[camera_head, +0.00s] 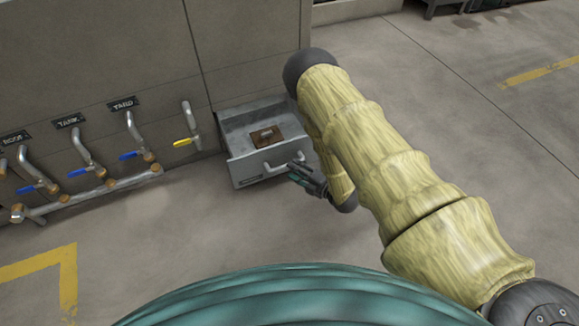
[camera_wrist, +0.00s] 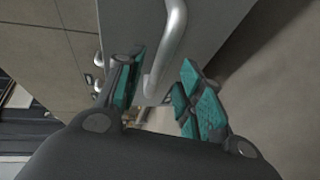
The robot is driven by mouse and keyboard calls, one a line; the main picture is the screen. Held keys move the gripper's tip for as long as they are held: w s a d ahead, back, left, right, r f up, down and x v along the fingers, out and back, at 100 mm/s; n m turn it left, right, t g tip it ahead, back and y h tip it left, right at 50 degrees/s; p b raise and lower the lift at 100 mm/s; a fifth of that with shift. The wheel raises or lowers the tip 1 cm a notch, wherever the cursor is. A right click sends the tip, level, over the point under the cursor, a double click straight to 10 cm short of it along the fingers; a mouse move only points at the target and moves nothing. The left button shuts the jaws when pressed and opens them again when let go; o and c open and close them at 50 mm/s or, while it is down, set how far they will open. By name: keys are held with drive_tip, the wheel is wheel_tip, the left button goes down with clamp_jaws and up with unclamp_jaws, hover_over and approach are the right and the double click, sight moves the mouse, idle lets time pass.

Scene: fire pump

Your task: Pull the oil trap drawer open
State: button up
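The oil trap drawer (camera_head: 246,178) is a grey metal box standing out from the base of the cabinet wall, with its inside showing. A small brown piece (camera_head: 266,136) lies in it. Its curved handle (camera_head: 284,166) is on the front face. My gripper (camera_head: 308,180) is at the right end of that handle. In the wrist view the handle (camera_wrist: 166,50) runs down between my two teal-padded fingers (camera_wrist: 158,92). The fingers are apart, with gaps on both sides of the bar. The drawer front (camera_wrist: 215,30) fills the area behind the handle.
To the left, pipes with blue-levered valves (camera_head: 85,172) run along the wall under labels. A yellow-levered valve (camera_head: 183,142) is just left of the drawer. The concrete floor (camera_head: 180,225) in front of the drawer is clear.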

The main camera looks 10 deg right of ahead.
drive_tip(key=v, duration=0.7)
drive_tip(key=shift+s+d, duration=0.2)
drive_tip(key=shift+s, duration=0.1)
drive_tip(key=s+d+f+m+g+h, duration=0.2)
drive_tip(key=s+f+m+g+h, duration=0.15)
drive_tip(key=s+m, duration=0.4)
drive_tip(key=s+d+f+m+g+h, duration=0.2)
drive_tip(key=s+m+g+h, duration=0.15)
drive_tip(key=s+m, duration=0.4)
drive_tip(key=s+a+r+m+g+h, duration=0.1)
drive_tip(key=s+a+r+m+g, duration=0.3)
drive_tip(key=s, duration=0.6)
drive_tip(key=s+d+m+g+h, duration=0.15)
drive_tip(key=s+m, duration=0.35)
drive_tip(key=s, duration=0.5)
wheel_tip(320, 180, up, 38)
drive_tip(key=p, duration=3.8)
drive_tip(key=shift+a+r+y, duration=0.2)
drive_tip(key=shift+a+y, duration=0.05)
drive_tip(key=shift+y, duration=0.1)
